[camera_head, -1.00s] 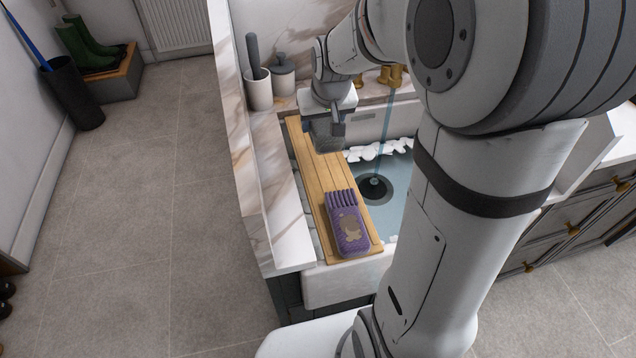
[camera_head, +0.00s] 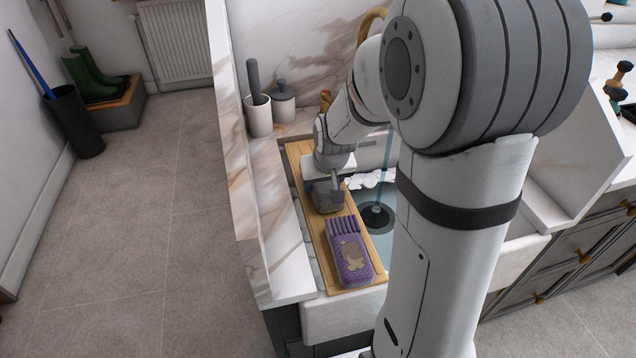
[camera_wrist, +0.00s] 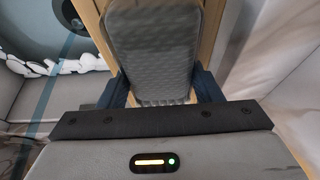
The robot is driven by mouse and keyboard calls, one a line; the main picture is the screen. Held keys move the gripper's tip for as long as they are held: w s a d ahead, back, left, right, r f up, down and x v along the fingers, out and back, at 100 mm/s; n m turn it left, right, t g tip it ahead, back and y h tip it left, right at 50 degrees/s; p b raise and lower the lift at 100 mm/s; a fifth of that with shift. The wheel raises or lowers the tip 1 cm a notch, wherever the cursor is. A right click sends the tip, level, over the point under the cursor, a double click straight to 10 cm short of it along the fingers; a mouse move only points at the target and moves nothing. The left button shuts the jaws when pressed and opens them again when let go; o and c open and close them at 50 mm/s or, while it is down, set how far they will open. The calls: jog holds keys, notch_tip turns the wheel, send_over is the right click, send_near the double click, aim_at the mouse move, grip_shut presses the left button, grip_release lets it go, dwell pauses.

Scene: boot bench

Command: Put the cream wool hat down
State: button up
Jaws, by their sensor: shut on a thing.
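My gripper (camera_head: 328,178) is shut on a grey, ribbed, knitted-looking piece (camera_head: 327,197), above the wooden board across the sink. In the wrist view this piece (camera_wrist: 152,50) sits between the two dark blue fingers. It looks grey rather than cream, and I see no other thing that could be the cream wool hat. The wooden board (camera_head: 305,188) lies lengthwise along the sink's left side. I cannot tell whether the held piece touches the board.
A purple knitted piece with a light patch (camera_head: 350,255) lies on the near end of the board, close to the held piece. The sink (camera_head: 380,243) with water and white foam is on the right.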

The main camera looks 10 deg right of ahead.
jog(key=o, duration=0.6)
jog(key=shift+f, duration=0.15)
jog(key=o, duration=0.5)
jog(key=shift+c, duration=0.2)
